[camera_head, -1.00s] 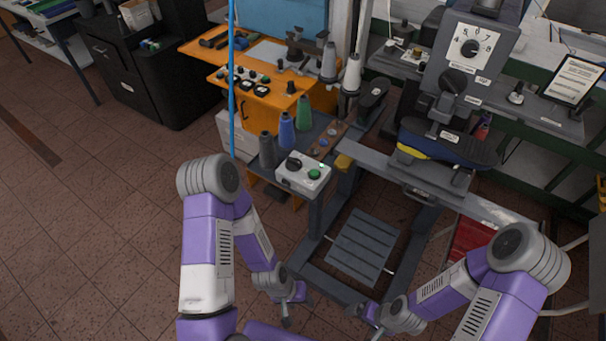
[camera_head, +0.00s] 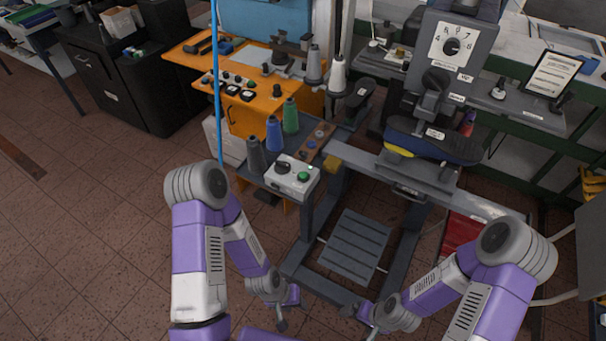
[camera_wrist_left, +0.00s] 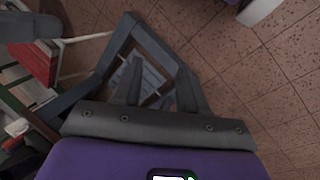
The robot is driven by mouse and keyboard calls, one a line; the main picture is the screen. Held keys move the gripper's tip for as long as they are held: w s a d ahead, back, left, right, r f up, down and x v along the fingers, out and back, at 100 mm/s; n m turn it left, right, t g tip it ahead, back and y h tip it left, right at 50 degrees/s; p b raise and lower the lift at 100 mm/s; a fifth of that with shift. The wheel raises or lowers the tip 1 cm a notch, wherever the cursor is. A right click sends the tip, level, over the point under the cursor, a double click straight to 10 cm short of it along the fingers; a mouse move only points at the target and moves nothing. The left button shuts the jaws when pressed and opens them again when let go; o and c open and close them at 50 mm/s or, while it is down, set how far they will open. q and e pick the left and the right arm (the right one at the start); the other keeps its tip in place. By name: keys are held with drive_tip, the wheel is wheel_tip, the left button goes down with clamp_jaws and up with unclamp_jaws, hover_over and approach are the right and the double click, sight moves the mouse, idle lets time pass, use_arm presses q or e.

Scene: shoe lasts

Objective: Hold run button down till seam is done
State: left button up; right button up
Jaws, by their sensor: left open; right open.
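The green run button (camera_head: 303,176) sits on top of a pale control box (camera_head: 290,180), with a dark knob to its left. The box is at the front edge of the sewing stand, left of the machine (camera_head: 455,60) with its numbered dial. A dark shoe-shaped piece (camera_head: 435,141) with a yellow edge lies on the machine's arm. My left gripper (camera_head: 287,312) is low in front of the stand, well below the button and apart from it. Its two open, empty fingers show in the left wrist view (camera_wrist_left: 160,85). My right gripper (camera_head: 362,315) is open, low and to the right.
Thread cones (camera_head: 273,133) stand behind the control box. An orange bench (camera_head: 250,100) with tools is behind left. A slatted grey pedal (camera_head: 354,246) lies inside the stand's legs. A blue upright pole (camera_head: 217,80) stands left. Floor at left is clear.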

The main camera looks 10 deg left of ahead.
use_arm(q)
clamp_jaws()
idle(1.4)
